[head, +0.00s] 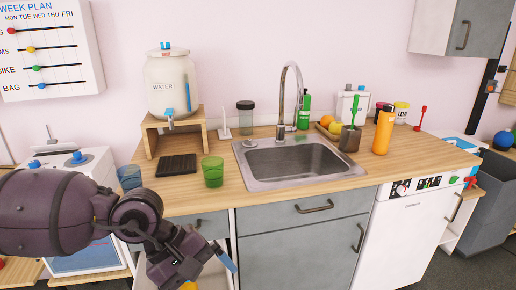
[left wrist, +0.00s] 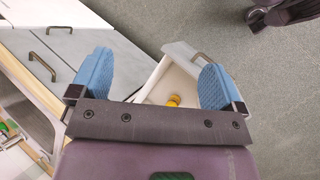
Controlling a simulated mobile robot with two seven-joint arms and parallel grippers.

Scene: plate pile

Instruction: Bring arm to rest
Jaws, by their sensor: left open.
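My left arm reaches in from the left in the head view. My left gripper (head: 228,257) hangs in front of the counter's front edge, low by the grey cabinets, with one blue finger showing. In the left wrist view the two blue fingers of the gripper (left wrist: 155,82) stand wide apart with nothing between them. My right gripper cannot be made out in either view.
Behind the gripper a white-lined opening (left wrist: 150,88) holds a small yellow thing (left wrist: 173,101). The wooden counter (head: 228,213) bears a green cup (head: 212,172), a blue cup (head: 130,178), a sink (head: 300,160) and an orange bottle (head: 384,131).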

